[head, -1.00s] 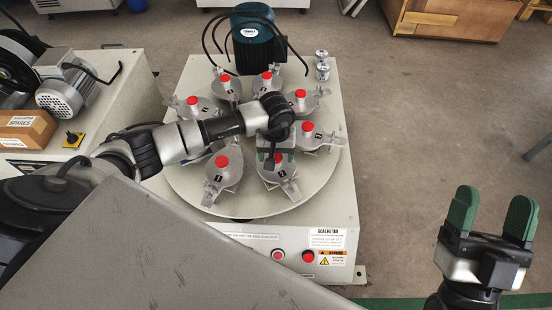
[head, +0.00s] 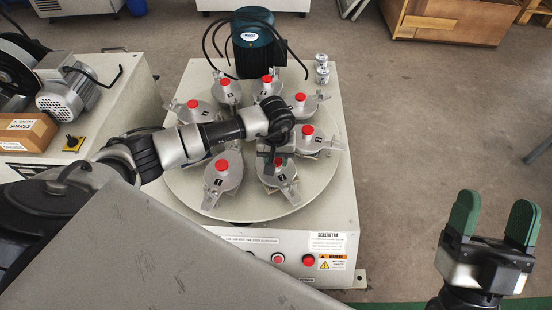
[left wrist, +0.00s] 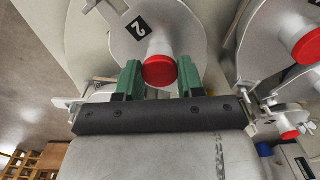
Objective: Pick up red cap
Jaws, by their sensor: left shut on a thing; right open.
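My left gripper (left wrist: 160,78) is shut on a red cap (left wrist: 160,71), with one green finger on each side of it. The cap sits at the end of a pale stem on a round metal pot (left wrist: 190,38) marked 2. Other red caps (head: 222,165) top the pots around the turntable. My right gripper (head: 493,220) is open and empty at the lower right, away from the machine.
The pale turntable (head: 240,208) carries several pots close together. A spares box (head: 25,132) is at left. Open floor (head: 420,120) lies to the right.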

